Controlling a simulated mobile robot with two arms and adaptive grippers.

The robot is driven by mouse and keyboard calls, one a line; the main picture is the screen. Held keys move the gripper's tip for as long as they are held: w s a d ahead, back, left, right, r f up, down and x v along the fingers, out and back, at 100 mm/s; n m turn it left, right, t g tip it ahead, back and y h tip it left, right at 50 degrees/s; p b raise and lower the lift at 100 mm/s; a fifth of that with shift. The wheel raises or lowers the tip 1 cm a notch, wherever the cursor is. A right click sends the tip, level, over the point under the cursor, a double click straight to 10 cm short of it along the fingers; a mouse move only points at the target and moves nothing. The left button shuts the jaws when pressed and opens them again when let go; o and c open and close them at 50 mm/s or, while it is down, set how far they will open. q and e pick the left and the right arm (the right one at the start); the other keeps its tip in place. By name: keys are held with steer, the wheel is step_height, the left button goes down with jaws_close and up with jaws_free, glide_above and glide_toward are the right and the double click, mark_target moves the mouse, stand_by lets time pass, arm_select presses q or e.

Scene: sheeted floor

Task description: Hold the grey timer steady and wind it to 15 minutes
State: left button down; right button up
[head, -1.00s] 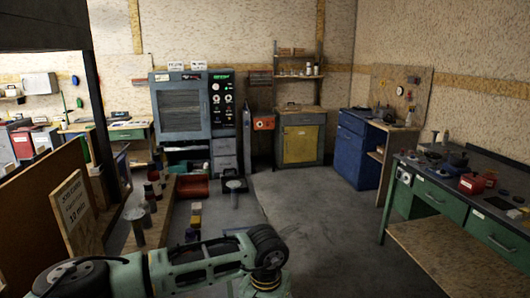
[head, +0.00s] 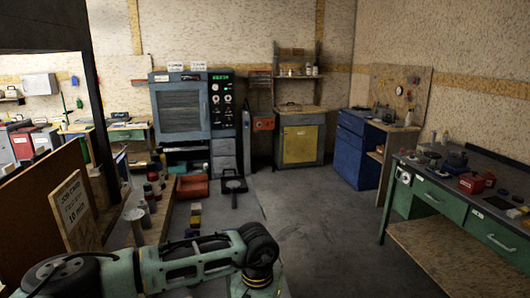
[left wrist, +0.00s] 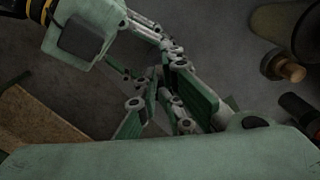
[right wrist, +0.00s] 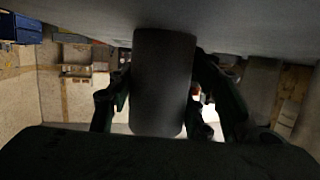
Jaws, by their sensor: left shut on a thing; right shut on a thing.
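In the right wrist view a dark grey, rounded cylinder (right wrist: 163,70), which looks like the timer, stands between the fingers of my right gripper (right wrist: 163,95). The right gripper is shut on it. In the left wrist view my left gripper (left wrist: 165,98) is shut, with its fingers close against the fingers of my other gripper, which comes in from the upper left. What lies between the left fingers is hidden by the linkages. I cannot see the dial or its marks. In the head view both gripper tips are out of sight.
A sign board (head: 72,210) with blurred lettering leans at the left. Several small jars and blocks stand on the low bench beside a red bin (head: 193,187). A green workbench (head: 440,197) stands at the right. The floor (head: 300,220) between is clear.

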arm_select(q)
steer(key=shift+w+a+f, duration=0.1)
steer(key=shift+a+f, duration=0.4)
steer(key=shift+a, duration=0.25)
steer(key=shift+s+a, duration=0.15)
steer(key=shift+s, duration=0.15)
step_height(320, 180, up, 6)
steer(key=shift+d+r, duration=0.2)
steer(key=shift+d, duration=0.05)
steer(key=shift+w, duration=0.1)
steer(key=shift+d+f, duration=0.4)
steer(key=shift+f, duration=0.5)
steer(key=shift+d+f, duration=0.4)
steer(key=shift+f, duration=0.5)
steer(key=shift+d+f, duration=0.4)
steer(key=shift+f, duration=0.5)
steer(key=shift+s+a+f, duration=0.1)
steer(key=shift+s+f, duration=0.1)
steer(key=shift+f, duration=0.1)
